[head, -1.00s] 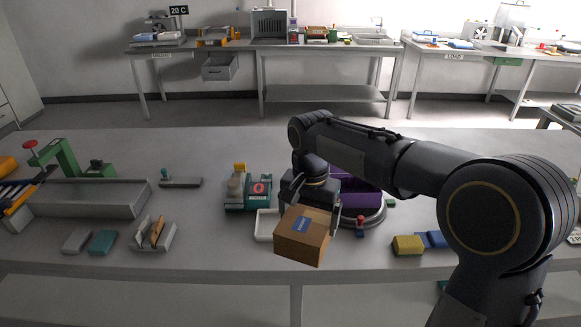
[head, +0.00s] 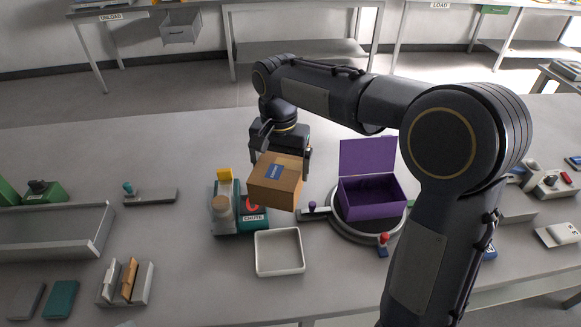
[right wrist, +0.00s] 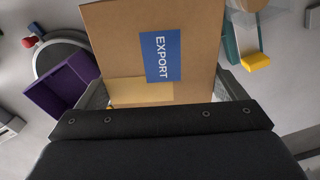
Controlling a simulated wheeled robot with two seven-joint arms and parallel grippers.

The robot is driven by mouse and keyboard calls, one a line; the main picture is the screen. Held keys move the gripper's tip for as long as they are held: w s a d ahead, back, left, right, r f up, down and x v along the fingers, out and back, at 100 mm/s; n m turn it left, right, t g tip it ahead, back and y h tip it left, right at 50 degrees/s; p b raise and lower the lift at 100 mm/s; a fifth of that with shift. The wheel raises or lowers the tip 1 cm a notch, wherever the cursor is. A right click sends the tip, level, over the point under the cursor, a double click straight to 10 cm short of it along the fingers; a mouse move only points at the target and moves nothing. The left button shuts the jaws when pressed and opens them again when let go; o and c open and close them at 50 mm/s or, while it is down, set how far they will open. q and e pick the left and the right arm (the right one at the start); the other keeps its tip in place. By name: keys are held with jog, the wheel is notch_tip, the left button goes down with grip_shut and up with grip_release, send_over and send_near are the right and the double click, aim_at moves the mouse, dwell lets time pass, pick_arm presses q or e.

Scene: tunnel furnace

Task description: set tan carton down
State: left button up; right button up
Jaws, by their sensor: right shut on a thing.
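The tan carton (head: 272,193) has a blue label, which reads EXPORT in the right wrist view (right wrist: 160,55). My right gripper (head: 281,166) is shut on it, with one finger at each side. The carton appears held above the table, slightly tilted. In the head view it shows just behind a shallow white tray (head: 279,251), between a teal device marked CHUTE (head: 253,217) and an open purple box (head: 374,208). The white tray looks empty. The carton's underside is hidden, so its exact height is unclear. My left gripper is not in view.
The purple box stands on a round turntable (head: 345,228) with small red and purple knobs beside it. A metal trough (head: 50,232) and a small holder (head: 125,283) are at the left. The table front between holder and tray is clear.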

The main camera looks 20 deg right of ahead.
jog(key=w+d+f+p, duration=0.1)
jog(key=w+d+f, duration=0.3)
jog(key=d, duration=0.1)
jog(key=w+d+f+p, duration=0.1)
jog(key=w+d+f, duration=0.4)
jog(key=shift+f+p, duration=0.25)
jog(key=shift+p, duration=0.05)
notch_tip(320, 180, down, 3)
jog(key=shift+w+d+f, duration=0.15)
jog(key=shift+f, duration=0.05)
jog(key=shift+f, duration=0.15)
jog(key=o, duration=0.7)
